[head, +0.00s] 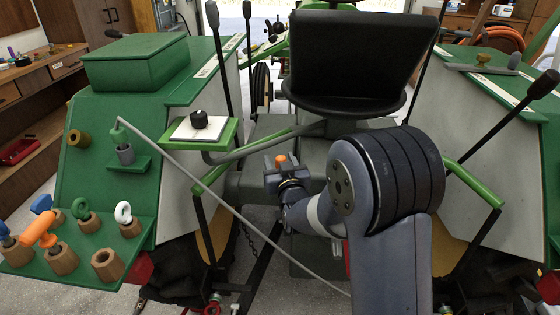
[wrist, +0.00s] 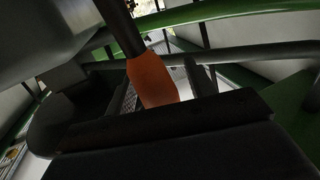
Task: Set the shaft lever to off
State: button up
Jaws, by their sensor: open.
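A lever with an orange grip (head: 281,160) shows at the middle of the tractor, below the seat. In the wrist view the orange grip (wrist: 152,80) is large, on a dark rod that runs up to the top edge. My gripper (head: 284,174) is at this grip in the head view. Its jaws are open, with the grip appearing between the dark fingers in the wrist view. I cannot tell whether a finger touches it. The lower end of the lever is hidden, and no off mark is readable.
The black seat (head: 350,60) stands just behind my gripper. Tall black levers (head: 219,55) rise beside the fenders. A green side panel (head: 105,185) with pegs and rings is at the left.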

jog(key=shift+c, duration=0.2)
grip_shut()
dwell(0.3)
